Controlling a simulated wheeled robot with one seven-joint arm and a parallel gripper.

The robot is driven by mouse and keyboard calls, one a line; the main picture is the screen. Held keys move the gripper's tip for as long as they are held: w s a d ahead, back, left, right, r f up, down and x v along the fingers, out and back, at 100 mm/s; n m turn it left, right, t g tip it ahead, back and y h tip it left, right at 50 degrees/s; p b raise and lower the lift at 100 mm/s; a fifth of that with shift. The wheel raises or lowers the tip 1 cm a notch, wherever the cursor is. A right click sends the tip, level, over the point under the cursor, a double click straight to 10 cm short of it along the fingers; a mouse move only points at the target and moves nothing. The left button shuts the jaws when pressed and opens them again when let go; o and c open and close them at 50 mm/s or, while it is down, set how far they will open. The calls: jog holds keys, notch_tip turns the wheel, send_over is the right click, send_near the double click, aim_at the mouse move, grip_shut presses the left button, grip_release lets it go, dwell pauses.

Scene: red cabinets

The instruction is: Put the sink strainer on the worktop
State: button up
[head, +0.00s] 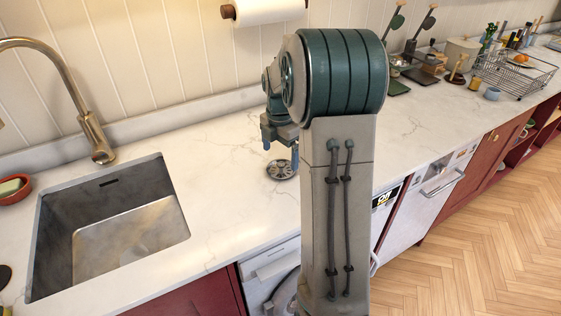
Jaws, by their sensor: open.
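The sink strainer (281,171), a small dark round disc with lighter spots, appears to lie flat on the white marbled worktop (220,175), to the right of the sink. My gripper (280,152) is open and points down just above the strainer. My arm stands in front and hides part of the gripper and the worktop to the right. I cannot tell whether the fingers touch the strainer.
The sink (130,240) with its brass tap (92,130) is at the left. A red bowl (14,190) stands at the left edge. A paper roll (268,10) hangs on the wall. A wire dish rack (520,78) and several utensils stand at the far right.

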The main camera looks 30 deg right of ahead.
aim_at(280, 163)
notch_tip(280, 163, up, 7)
jog(key=s+a+r+m+t, duration=0.1)
jog(key=s+a+r+m, duration=0.2)
jog(key=s+a+m, duration=0.65)
jog(key=s+a+f+m+t, duration=0.1)
jog(key=s+a+f+m, duration=0.1)
jog(key=s+m, duration=0.4)
jog(key=s+a+f+m+t, duration=0.1)
jog(key=s+a+f+m, duration=0.1)
jog(key=s+a+m, duration=0.2)
jog(key=shift+s+f+m, duration=0.15)
jog(key=shift+s+m, duration=0.7)
jog(key=shift+s, duration=0.65)
